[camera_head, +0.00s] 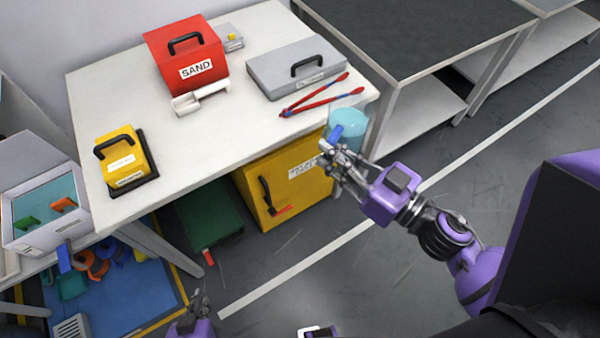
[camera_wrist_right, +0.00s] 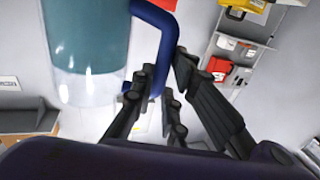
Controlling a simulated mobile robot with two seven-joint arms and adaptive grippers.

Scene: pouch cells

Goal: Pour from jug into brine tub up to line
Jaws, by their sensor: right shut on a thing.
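The jug (camera_head: 352,117) is clear with teal liquid and a blue handle (camera_head: 336,134). My right gripper (camera_head: 336,150) is shut on that handle, beside the white table's right front corner. In the right wrist view the jug (camera_wrist_right: 88,45) fills the upper left, and my right fingers (camera_wrist_right: 160,105) close around the blue handle (camera_wrist_right: 160,50). A pale tub (camera_head: 45,232) at the far left holds teal liquid with green and orange pieces; it appears to be the brine tub. No fill line is readable. My left gripper (camera_head: 197,303) is low at the bottom edge, far from both; its fingertips are too small to judge.
The white table (camera_head: 200,130) bears a red SAND box (camera_head: 190,55), a grey case (camera_head: 295,75), red-blue tongs (camera_head: 315,95) and a yellow box (camera_head: 122,160). A yellow cabinet (camera_head: 285,180) stands underneath. Open floor (camera_head: 290,285) lies in front.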

